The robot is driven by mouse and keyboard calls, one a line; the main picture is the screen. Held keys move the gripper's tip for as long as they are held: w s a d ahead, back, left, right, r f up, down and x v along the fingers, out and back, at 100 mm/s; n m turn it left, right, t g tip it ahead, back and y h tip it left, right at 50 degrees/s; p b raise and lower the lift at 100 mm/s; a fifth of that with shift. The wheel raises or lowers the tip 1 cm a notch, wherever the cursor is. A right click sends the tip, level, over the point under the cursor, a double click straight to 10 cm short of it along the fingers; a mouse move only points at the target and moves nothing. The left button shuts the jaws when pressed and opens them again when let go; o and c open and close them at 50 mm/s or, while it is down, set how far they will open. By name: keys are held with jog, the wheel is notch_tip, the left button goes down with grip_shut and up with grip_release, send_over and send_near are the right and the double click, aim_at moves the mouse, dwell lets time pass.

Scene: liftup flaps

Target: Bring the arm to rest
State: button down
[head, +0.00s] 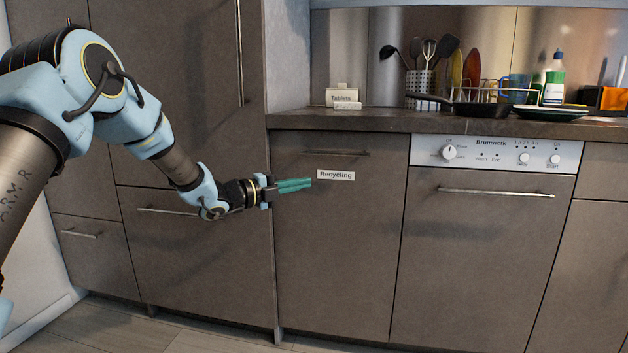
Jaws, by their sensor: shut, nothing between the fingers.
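My arm reaches in from the left of the head view, bent at its joints. My gripper (294,185) has green fingers that lie together with nothing between them. It points right, in front of the upper part of the recycling cabinet door (338,240), a little below that door's handle (336,153) and just left of the "Recycling" label (336,175). I cannot tell whether the fingertips touch the door. The recycling door looks shut.
A dishwasher (470,260) stands to the right, shut. The countertop (380,121) above holds a tablets box (342,96), a utensil holder (419,84), a pan (480,107) and a bottle (553,80). Tall cabinets (170,60) stand behind my arm. The floor (120,325) in front is clear.

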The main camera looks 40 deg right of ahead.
jog(key=w+a+f+n+t+y, duration=0.2)
jog(key=w+a+n+t+y, duration=0.2)
jog(key=w+a+n+t, duration=0.75)
jog(key=w+a+f+n+y, duration=0.2)
jog(key=w+a+n+y, duration=0.15)
jog(key=a, duration=0.65)
jog(key=w+a+f+n+y, duration=0.15)
jog(key=a+n, duration=0.25)
jog(key=a, duration=0.6)
jog(key=s+a+f+n+y, duration=0.1)
jog(key=s+a+n+y, duration=0.2)
jog(key=a, duration=0.5)
jog(key=s+a+f+n+y, duration=0.1)
jog(key=a+f+n+y, duration=0.15)
jog(key=a+n, duration=0.45)
jog(key=s+a+f+n+g+y, duration=0.25)
jog(key=s+a+n+g, duration=0.45)
jog(key=s+a, duration=0.8)
notch_tip(320, 180, up, 35)
jog(key=s+n+t+p, duration=0.1)
jog(key=p, duration=3.3)
jog(key=shift+s+d, duration=0.35)
